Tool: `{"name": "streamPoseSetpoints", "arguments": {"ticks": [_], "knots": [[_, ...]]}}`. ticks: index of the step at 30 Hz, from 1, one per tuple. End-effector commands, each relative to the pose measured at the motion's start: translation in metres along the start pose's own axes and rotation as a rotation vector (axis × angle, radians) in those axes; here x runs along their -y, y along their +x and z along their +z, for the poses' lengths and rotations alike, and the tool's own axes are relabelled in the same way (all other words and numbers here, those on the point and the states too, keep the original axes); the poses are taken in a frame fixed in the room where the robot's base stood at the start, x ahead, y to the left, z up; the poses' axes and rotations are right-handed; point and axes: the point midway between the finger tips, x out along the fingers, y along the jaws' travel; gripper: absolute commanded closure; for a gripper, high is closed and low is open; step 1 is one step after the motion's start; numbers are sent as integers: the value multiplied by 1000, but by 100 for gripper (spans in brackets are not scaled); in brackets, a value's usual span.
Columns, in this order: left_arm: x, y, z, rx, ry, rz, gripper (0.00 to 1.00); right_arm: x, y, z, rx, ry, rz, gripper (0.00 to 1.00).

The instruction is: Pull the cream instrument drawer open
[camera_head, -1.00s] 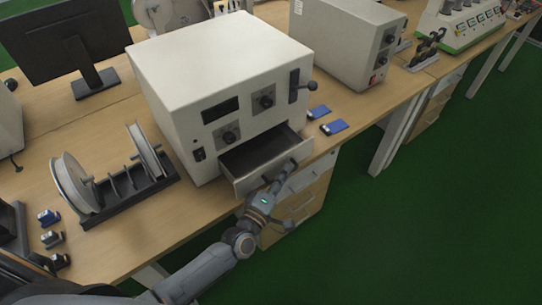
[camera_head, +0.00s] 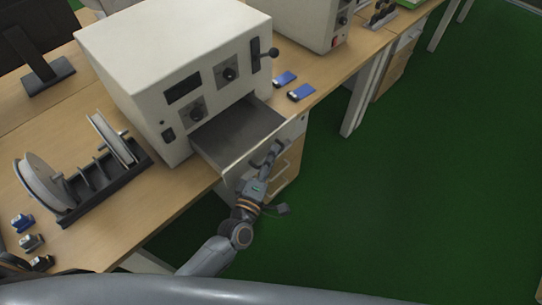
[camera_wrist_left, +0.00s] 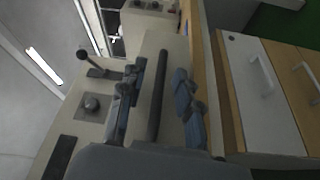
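The cream instrument drawer (camera_head: 238,132) stands well out of the front of the large cream instrument (camera_head: 168,55), and its grey inside looks empty. My left gripper (camera_head: 272,156) is at the drawer's front face in the head view. In the left wrist view, the left gripper (camera_wrist_left: 160,78) has its two fingers on either side of the dark bar handle (camera_wrist_left: 158,97), with a visible gap on each side. The cream drawer front (camera_wrist_left: 172,50) lies behind the bar.
Two blue items (camera_head: 301,92) lie on the wooden bench (camera_head: 190,190) right of the instrument. A rack with white reels (camera_head: 45,185) stands to the left. Bench drawers (camera_head: 284,168) are below. Green floor (camera_head: 420,190) is clear to the right.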

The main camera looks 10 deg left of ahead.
Motion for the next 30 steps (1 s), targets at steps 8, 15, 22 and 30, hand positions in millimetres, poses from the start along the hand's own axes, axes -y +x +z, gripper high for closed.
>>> {"name": "streamPoseSetpoints", "arguments": {"ticks": [8,15,22,30], "knots": [[0,-5,0,0,1,0,67,2,0,0,0,1,-2,60],[1,-48,0,2,-1,-4,67,1,0,0,-1,1,-2,60],[1,-94,0,1,0,-3,67,1,0,0,-1,0,-1,60],[0,-119,0,0,0,0,67,1,0,0,-1,0,-1,60]]}}
